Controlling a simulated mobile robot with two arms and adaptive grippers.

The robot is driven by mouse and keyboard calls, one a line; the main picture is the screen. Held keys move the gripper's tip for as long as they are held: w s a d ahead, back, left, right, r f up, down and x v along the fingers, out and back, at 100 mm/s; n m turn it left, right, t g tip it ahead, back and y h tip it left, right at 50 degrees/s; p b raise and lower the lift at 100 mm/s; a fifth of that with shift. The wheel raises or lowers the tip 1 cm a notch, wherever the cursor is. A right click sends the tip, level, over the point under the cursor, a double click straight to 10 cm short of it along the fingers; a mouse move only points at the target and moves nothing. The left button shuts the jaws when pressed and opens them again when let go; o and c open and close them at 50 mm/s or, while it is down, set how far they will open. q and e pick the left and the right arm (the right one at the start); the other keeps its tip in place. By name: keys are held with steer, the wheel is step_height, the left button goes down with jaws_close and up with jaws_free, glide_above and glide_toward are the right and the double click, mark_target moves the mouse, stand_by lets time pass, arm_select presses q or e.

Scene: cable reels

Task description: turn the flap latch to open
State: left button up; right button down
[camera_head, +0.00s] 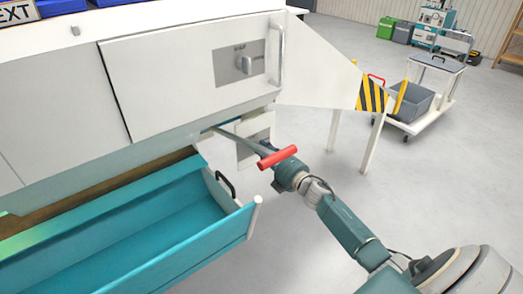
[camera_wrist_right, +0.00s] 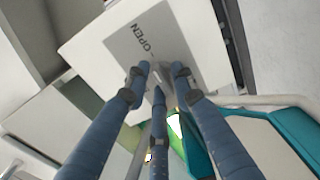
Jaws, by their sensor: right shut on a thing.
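A small white flap panel (camera_head: 247,152) with a grey plate hangs under the large white machine body in the head view. My left gripper is in neither view.
A large door with a grey knob (camera_head: 246,65) and vertical handle (camera_head: 276,55) is above. An open teal tray (camera_head: 150,245) with a black handle is at lower left.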

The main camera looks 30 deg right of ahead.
steer(key=shift+w+r, duration=0.1)
steer(key=shift+r, duration=0.25)
steer(key=c, duration=1.7)
jaws_free()
steer(key=shift+c, duration=0.2)
steer(key=shift+o, duration=0.4)
steer(key=shift+f, duration=0.15)
steer(key=s+d, duration=0.1)
steer(key=s, duration=1.1)
steer(key=shift+f, duration=0.1)
